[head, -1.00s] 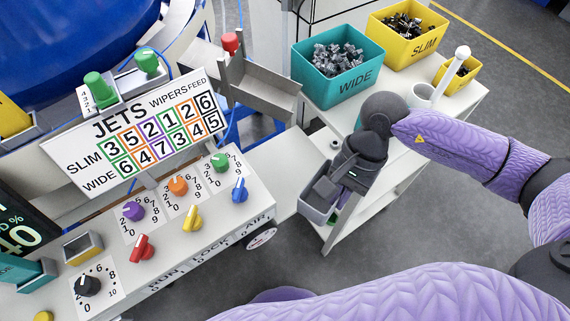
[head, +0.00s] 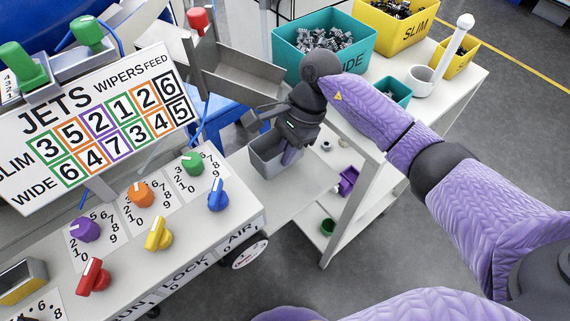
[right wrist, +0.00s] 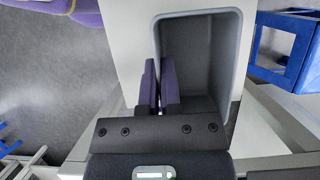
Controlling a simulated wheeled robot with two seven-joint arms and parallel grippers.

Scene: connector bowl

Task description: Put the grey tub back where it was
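The grey tub (head: 267,163) is an open box, upright or nearly so, over a pale flat surface between the control panel and the cart. I cannot tell whether it rests there or hangs just above. My right gripper (head: 290,155) reaches down at the tub's right side. In the right wrist view, the fingers (right wrist: 160,88) are close together on the left wall of the tub (right wrist: 205,15), one inside and one outside. The tub looks empty there, though the gripper body hides part of it. My left gripper is not in view.
A teal WIDE bin (head: 360,42) and a yellow SLIM bin (head: 398,30) stand on the cart top (head: 440,95). Purple (head: 348,181) and green (head: 328,227) containers sit on lower shelves. A metal chute (head: 235,75) is behind the tub; the knob panel (head: 160,205) is left.

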